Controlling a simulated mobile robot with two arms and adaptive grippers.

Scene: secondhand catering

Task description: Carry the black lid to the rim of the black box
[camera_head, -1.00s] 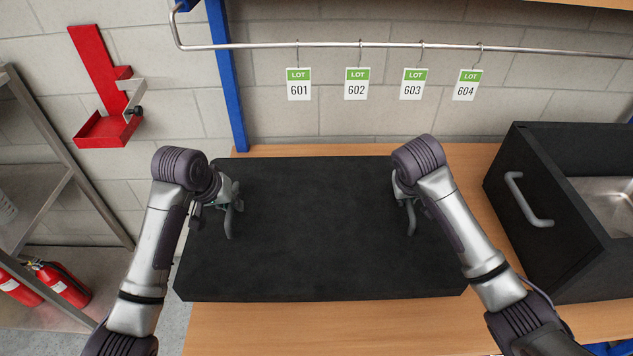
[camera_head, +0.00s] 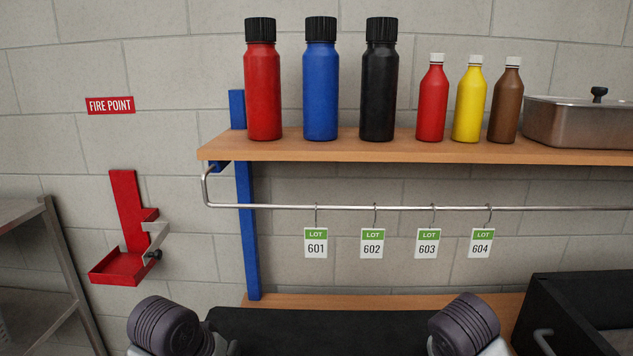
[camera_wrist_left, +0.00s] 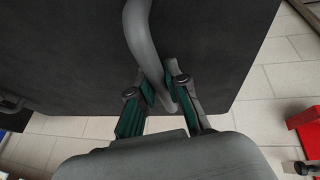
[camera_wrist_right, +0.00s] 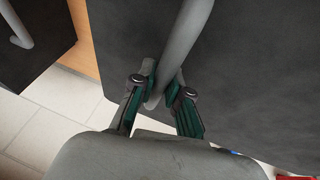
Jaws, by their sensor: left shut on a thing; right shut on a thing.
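The black lid (camera_head: 320,330) is a wide flat dark slab. Only its back part shows at the bottom of the head view, and I cannot tell whether it touches the bench. My left gripper (camera_wrist_left: 160,95) is shut on a grey bar handle on the lid (camera_wrist_left: 220,40). My right gripper (camera_wrist_right: 162,90) is shut on the other grey bar handle (camera_wrist_right: 185,35) of the lid. Both fingertips are hidden in the head view. The black box (camera_head: 560,310) stands right of the lid, cut off by the frame, with a grey handle on its side.
A wooden shelf (camera_head: 300,148) above carries several bottles and a steel pan (camera_head: 580,122). Below it a metal rail (camera_head: 400,208) holds hanging lot tags. Wooden bench (camera_head: 275,300) shows behind the lid.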

